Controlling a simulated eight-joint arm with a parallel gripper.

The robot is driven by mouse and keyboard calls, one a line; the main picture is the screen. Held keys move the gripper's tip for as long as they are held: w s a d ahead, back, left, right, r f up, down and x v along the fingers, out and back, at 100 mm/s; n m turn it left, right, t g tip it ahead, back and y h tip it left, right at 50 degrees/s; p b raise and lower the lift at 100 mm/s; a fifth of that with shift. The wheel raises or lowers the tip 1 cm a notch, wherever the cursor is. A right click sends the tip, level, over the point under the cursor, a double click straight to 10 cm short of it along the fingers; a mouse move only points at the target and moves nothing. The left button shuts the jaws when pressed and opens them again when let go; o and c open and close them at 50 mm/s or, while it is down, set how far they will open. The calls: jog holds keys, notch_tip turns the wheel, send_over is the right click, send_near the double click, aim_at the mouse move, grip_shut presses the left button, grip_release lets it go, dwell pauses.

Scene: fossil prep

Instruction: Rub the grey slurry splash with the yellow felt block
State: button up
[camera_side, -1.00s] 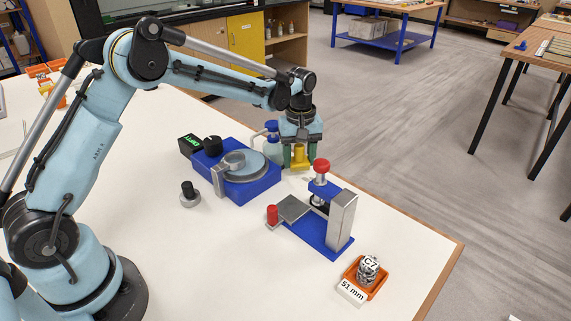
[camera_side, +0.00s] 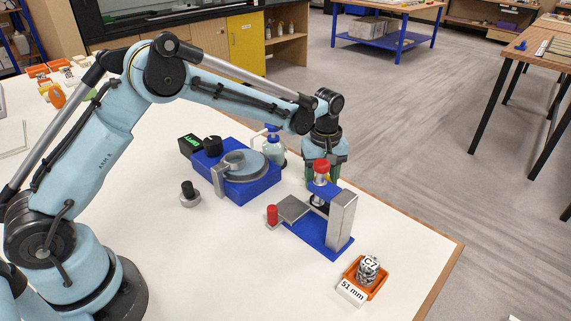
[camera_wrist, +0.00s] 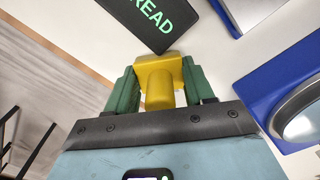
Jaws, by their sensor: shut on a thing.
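The yellow felt block (camera_wrist: 158,82) is held between the green fingers of my gripper (camera_wrist: 157,92) in the wrist view. In the side view my gripper (camera_side: 327,172) hangs over the far right part of the table, behind the red-knobbed press, which hides most of the fingers and block there. I cannot make out the grey slurry splash in either view. I cannot tell whether the block touches the table.
The blue press (camera_side: 340,222) with its red knob stands just in front of my gripper. A blue machine with a round disc (camera_side: 246,165) and a blue-capped bottle (camera_side: 273,148) are to the left. An orange tray (camera_side: 378,288) sits front right. The table's right edge is near.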

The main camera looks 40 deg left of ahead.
aim_at(298, 174)
jog(key=shift+a, duration=3.7)
notch_tip(298, 174, up, 8)
jog(key=shift+r, duration=0.1)
